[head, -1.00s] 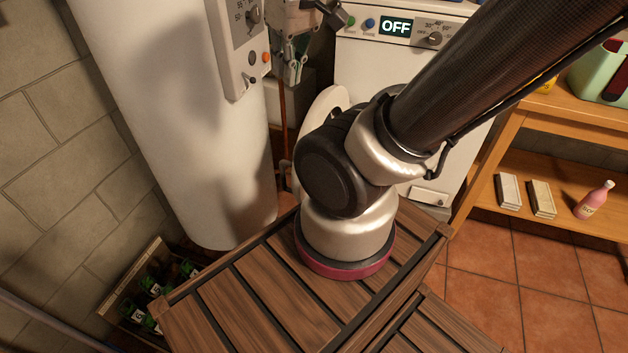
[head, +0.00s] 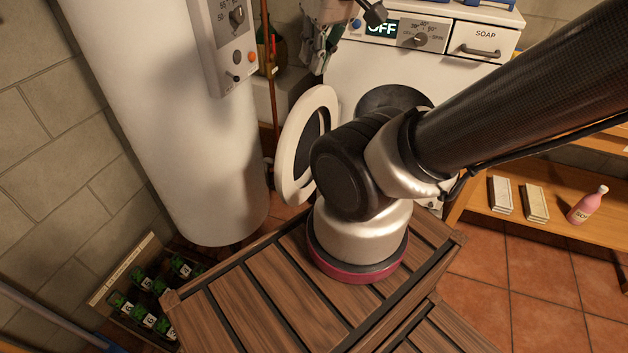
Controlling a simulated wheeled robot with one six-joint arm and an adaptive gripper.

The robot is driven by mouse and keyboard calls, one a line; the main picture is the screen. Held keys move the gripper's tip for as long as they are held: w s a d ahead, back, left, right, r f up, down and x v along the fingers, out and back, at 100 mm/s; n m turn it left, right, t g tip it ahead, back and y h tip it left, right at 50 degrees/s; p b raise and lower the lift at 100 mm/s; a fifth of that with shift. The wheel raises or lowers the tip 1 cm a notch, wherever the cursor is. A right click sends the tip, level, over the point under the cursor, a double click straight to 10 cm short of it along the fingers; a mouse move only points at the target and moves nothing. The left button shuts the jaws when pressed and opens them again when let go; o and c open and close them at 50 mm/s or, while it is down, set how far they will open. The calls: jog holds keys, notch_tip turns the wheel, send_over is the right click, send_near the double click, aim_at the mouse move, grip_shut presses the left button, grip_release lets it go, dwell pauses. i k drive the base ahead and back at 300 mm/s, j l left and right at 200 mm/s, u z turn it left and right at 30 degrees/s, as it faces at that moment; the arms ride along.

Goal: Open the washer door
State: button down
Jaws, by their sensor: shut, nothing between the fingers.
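The white washer (head: 365,70) stands behind my arm, with a lit OFF display on its panel. Its round white door (head: 288,150) stands swung out to the left, well away from the front. The dark drum opening (head: 395,97) shows behind my arm, which hides its lower right part. My gripper (head: 314,62) is at the top, above the door and in front of the washer's left edge. It points down, is shut and empty, and appears apart from the door.
A tall white boiler (head: 165,120) with a control box stands left of the door. A crate of bottles (head: 135,300) sits on the floor at lower left. A wooden shelf (head: 470,200) with a pink bottle (head: 587,205) stands at right. Tiled floor is clear at lower right.

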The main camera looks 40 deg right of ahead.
aim_at(294, 183)
jog(key=k+l+z, duration=0.1)
jog(key=k+l, duration=0.25)
jog(key=k+l+z, duration=0.1)
jog(key=k+l, duration=0.25)
jog(key=l, duration=0.15)
